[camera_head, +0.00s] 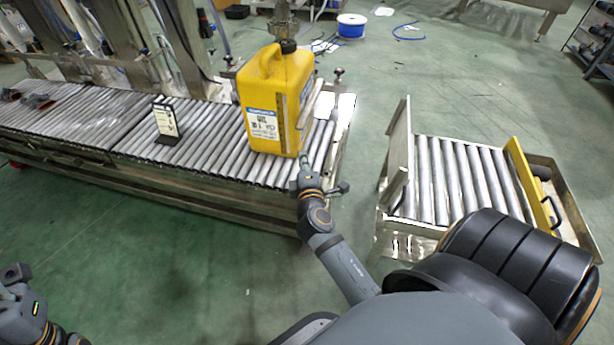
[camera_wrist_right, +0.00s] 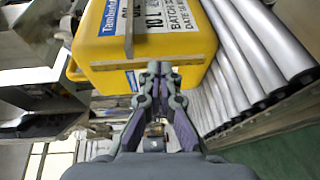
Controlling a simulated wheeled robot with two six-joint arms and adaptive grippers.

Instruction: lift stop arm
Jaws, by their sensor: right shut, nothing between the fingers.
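A flat metal bar, which looks like the stop arm (camera_head: 312,102), stands along the right side of a yellow jerrycan (camera_head: 275,90) on the roller conveyor (camera_head: 215,130). In the right wrist view a thin metal bar (camera_wrist_right: 129,32) crosses the yellow can (camera_wrist_right: 175,45). My right gripper (camera_head: 304,163) is shut and empty, low by the can's near right edge. Its closed fingertips (camera_wrist_right: 159,68) show just before the can's bottom edge; contact cannot be told. Part of my left arm's end shows at the lower left, its fingers unclear.
A small sign (camera_head: 165,120) stands on the conveyor left of the can. A separate roller cart (camera_head: 450,180) with a yellow bar (camera_head: 531,185) stands to the right. Green floor (camera_head: 375,75) lies open between conveyor and cart. A blue cable spool (camera_head: 351,25) lies behind.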

